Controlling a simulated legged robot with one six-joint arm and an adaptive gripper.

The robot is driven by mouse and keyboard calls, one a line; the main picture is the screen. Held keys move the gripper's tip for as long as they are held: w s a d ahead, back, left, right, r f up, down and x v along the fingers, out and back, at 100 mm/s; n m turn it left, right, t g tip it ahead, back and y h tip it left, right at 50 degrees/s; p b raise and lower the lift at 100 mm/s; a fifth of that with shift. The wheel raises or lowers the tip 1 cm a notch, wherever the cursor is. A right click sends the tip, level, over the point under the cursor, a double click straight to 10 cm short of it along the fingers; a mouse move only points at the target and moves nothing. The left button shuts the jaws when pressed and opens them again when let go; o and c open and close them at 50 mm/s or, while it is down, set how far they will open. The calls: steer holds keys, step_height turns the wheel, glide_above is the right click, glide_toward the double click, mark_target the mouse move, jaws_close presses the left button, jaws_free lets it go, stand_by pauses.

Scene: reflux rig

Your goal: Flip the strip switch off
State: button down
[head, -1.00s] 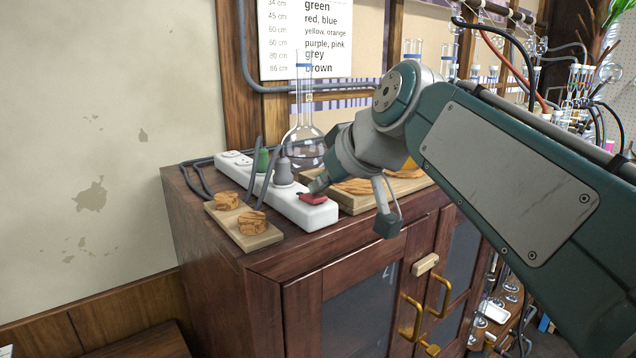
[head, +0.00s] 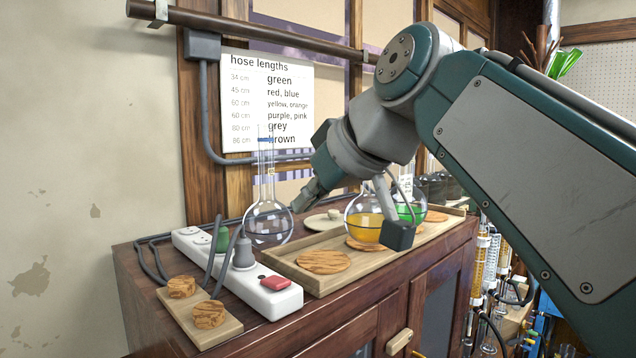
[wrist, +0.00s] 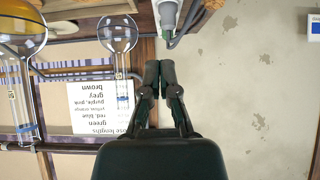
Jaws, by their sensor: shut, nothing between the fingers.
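The white power strip (head: 224,268) lies on the cabinet top in the head view, with a red rocker switch (head: 275,282) at its near right end. Which way the rocker is tilted, I cannot tell. A grey plug (head: 243,254) and a green plug (head: 221,240) sit in the strip. My gripper (head: 298,206) is above and behind the switch, apart from it, close to the clear flask in the picture. In the wrist view my gripper (wrist: 159,70) has its two fingers together with nothing between them. The switch does not show there.
A clear round flask (head: 268,226) stands behind the strip. A wooden tray (head: 300,280) to the right carries orange (head: 366,227) and green (head: 410,212) liquid flasks. A board with cork rings (head: 209,315) lies in front. Cables rise from the plugs.

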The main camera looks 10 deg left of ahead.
steer(key=s+d+f+m+h, duration=0.2)
steer(key=d+f, duration=0.5)
steer(key=f, duration=0.4)
steer(key=s+d+f+m+h, duration=0.3)
steer(key=s+d+f, duration=0.3)
steer(key=f, duration=0.6)
steer(key=s+d+f+m+h, duration=0.2)
steer(key=s+d+f+m, duration=0.2)
steer(key=f, duration=0.8)
steer(key=s+d, duration=0.2)
steer(key=d, duration=0.1)
steer(key=shift+d+m+g+h, duration=0.3)
steer(key=shift+d+m+g, duration=0.05)
steer(key=shift+m+g, duration=0.05)
steer(key=shift+a, duration=0.15)
